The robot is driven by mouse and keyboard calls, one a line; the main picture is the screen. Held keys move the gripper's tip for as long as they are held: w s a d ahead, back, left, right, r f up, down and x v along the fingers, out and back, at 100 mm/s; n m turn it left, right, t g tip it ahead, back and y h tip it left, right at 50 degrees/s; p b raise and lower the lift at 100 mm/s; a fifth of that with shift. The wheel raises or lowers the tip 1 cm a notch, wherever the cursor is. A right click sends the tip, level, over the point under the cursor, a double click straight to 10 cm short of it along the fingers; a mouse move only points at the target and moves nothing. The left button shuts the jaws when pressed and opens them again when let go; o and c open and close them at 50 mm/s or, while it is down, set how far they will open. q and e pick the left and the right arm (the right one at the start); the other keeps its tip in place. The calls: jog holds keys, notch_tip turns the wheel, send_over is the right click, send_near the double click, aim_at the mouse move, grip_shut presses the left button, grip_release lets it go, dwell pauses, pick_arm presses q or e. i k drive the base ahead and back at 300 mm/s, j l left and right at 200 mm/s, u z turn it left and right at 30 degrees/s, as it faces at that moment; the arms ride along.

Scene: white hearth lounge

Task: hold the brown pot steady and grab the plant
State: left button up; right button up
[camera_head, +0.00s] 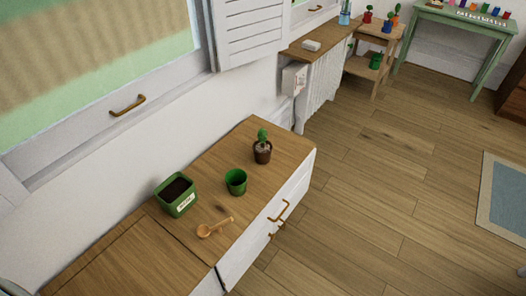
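The brown pot (262,156) stands upright near the far end of the wooden-topped cabinet. A small green plant (262,136) rises from it, with pale material around its base. Neither of my grippers shows in the head view, so nothing is seen touching the pot or the plant.
On the cabinet top (215,160) are an empty-looking green pot (236,181), a green square planter with dark soil (176,194) and a wooden scoop (214,228). A window is on the left. Open wooden floor (390,200) lies to the right, with a blue rug (508,195).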

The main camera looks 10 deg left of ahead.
aim_at(262, 147)
jog(key=i+l+u, duration=0.75)
jog(key=l, duration=0.4)
jog(key=i+j, duration=0.05)
jog(key=i, duration=0.05)
